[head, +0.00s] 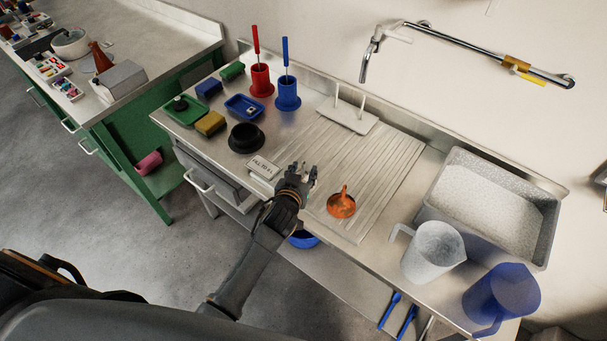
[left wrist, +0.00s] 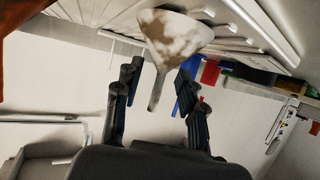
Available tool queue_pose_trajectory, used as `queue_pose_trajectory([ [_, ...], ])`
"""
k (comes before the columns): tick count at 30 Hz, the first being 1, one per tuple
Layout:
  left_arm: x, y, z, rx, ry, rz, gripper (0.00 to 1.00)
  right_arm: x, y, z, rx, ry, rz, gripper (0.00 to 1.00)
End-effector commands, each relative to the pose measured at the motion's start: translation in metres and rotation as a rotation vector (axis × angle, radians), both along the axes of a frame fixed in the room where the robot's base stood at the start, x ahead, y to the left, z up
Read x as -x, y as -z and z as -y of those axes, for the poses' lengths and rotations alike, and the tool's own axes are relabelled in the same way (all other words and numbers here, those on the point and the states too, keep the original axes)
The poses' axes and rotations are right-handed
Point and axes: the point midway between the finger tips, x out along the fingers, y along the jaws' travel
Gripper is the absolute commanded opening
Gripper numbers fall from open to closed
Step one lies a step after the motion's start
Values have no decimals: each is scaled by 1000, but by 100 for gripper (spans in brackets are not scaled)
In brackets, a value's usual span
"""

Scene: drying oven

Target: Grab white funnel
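The white funnel (left wrist: 175,38), stained brown, shows at the top middle of the left wrist view. Its narrow stem runs down in the picture into the space between the fingers of my left gripper (left wrist: 157,88). Gaps show on both sides of the stem, and the fingers stand apart. In the head view my left gripper (head: 302,172) is over the near left part of the ribbed drainboard (head: 385,165). I cannot make out the white funnel there; the gripper may hide it. My right gripper is not in view.
An orange funnel (head: 341,206) lies right of my gripper. A white labelled box (head: 262,167) and a black round dish (head: 246,138) are to its left. A clear jug (head: 433,252), a blue jug (head: 502,298) and a grey tray (head: 540,250) stand at the right.

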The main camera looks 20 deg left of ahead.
Motion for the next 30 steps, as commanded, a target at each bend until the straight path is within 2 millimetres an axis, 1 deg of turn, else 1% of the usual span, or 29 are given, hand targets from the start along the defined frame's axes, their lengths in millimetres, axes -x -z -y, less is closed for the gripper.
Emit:
queue_pose_trajectory([
  [3,-8,3,0,1,1,-1,40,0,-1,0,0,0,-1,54],
  [10,-9,4,0,1,1,-1,40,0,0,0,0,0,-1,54],
  [11,-9,4,0,1,1,-1,36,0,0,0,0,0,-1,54],
  [12,-9,4,0,1,1,-1,28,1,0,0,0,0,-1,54],
  [14,-9,4,0,1,1,-1,16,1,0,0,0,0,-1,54],
  [15,-9,4,0,1,1,-1,7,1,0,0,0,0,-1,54],
  [16,-8,4,0,1,1,-1,1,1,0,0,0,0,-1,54],
  [17,-8,4,0,1,1,-1,0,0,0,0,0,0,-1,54],
  [30,-7,5,-1,0,-1,-5,0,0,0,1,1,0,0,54],
])
